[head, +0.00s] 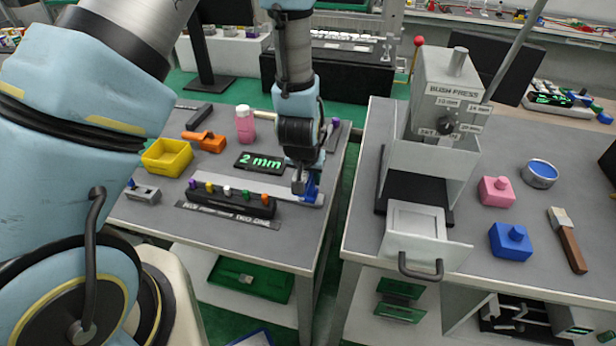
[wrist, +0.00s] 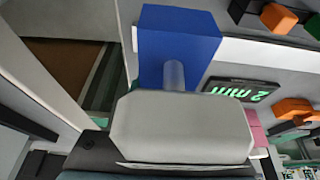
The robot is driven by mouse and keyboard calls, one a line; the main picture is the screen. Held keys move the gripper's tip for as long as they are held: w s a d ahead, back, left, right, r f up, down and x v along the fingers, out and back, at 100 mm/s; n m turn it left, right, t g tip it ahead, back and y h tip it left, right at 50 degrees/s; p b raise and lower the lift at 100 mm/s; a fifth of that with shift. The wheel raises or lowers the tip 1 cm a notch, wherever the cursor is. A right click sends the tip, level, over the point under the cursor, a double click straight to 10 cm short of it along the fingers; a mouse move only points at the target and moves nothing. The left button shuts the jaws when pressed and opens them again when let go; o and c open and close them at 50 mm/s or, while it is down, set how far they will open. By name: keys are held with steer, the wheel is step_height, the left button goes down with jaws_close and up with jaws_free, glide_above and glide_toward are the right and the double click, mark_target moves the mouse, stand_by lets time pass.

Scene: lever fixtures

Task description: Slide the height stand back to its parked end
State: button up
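The height stand appears to be the blue block (head: 312,187) at the right end of a pale grey rail (head: 240,189) on the left table. In the wrist view the blue block (wrist: 178,42) shows a short pale post on its face. My gripper (head: 299,185) points down right at the blue block and partly covers it. In the wrist view a large grey gripper part (wrist: 180,128) fills the middle and overlaps the post's lower end. I cannot tell whether the fingers are closed on the post. A display (head: 259,162) beside the rail reads 2 mm.
A black bar with coloured knobs (head: 233,199) lies in front of the rail. A yellow bin (head: 167,158), an orange tool (head: 204,140) and a pink bottle (head: 245,125) stand behind. Across a gap, the right table holds a bush press (head: 446,95).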

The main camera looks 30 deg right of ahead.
steer(key=o, duration=0.5)
steer(key=shift+s+d, duration=0.15)
steer(key=shift+d, duration=0.05)
steer(key=shift+c, duration=0.2)
steer(key=shift+r, duration=0.1)
steer(key=b+v, duration=0.1)
steer(key=v, duration=0.9)
steer(key=shift+s+a+r, duration=0.15)
steer(key=shift+s+r, duration=0.05)
steer(key=shift+r, duration=0.05)
steer(key=shift+w, duration=0.1)
steer(key=w+a+r+n+y, duration=0.1)
steer(key=w+a+r+n, duration=0.1)
steer(key=a, duration=0.8)
steer(key=w+a+r+n+g+y, duration=0.1)
steer(key=w+a+r+n, duration=0.1)
steer(key=a, duration=0.9)
steer(key=w+a+r+n, duration=0.2)
steer(key=a+r, duration=0.3)
steer(key=a, duration=0.6)
steer(key=shift+a+n+g+y, duration=0.15)
steer(key=shift+n+g+y, duration=0.2)
steer(key=shift+n, duration=0.35)
